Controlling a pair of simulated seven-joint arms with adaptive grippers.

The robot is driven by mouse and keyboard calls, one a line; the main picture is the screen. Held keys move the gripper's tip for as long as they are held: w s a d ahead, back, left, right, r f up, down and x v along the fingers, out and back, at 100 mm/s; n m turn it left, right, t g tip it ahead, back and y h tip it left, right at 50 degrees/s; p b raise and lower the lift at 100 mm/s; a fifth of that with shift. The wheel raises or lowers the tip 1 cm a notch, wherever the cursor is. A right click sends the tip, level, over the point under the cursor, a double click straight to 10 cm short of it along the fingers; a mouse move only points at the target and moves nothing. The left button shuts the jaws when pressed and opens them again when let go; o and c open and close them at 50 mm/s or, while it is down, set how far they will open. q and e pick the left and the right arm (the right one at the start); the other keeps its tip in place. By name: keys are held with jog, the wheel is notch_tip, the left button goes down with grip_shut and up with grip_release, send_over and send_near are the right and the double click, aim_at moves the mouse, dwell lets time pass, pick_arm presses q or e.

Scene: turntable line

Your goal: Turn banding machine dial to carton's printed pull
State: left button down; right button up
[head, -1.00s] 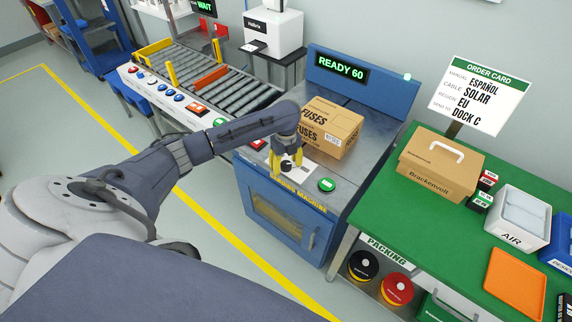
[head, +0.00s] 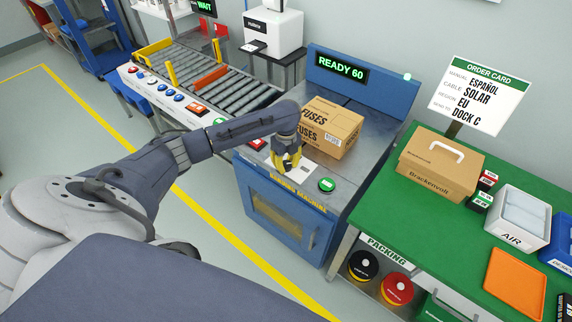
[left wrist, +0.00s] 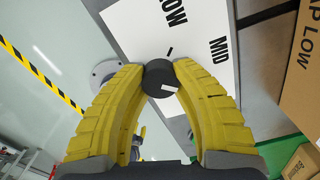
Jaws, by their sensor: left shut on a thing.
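The dark round dial (left wrist: 160,80) sits on a white plate (left wrist: 128,28) printed LOW and MID in the left wrist view. A short white mark shows on the dial's lower right side, and a black tick lies on the plate between the two words. My left gripper (head: 287,166) is shut on the dial, a yellow finger on each side; in the head view its fingers hide most of the dial. The carton (head: 338,118), printed FUSES, rests on the banding machine (head: 322,202) just behind the gripper. The carton's side (left wrist: 300,75) reads "AP LOW", partly cut off. My right gripper is out of view.
The machine's display (head: 341,67) reads READY 60. A green button (head: 327,184) lies right of the gripper. A roller conveyor (head: 222,88) stands to the left, and a green table (head: 437,220) with a handled Brackenvolt box (head: 440,165) stands to the right.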

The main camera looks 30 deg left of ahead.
pick_arm(q)
jog(key=n, duration=0.8)
jog(key=shift+n, duration=0.4)
jog(key=n, duration=0.4)
jog(key=shift+n, duration=2)
jog(key=c, duration=0.9)
grip_release()
jog(key=shift+r, duration=0.1)
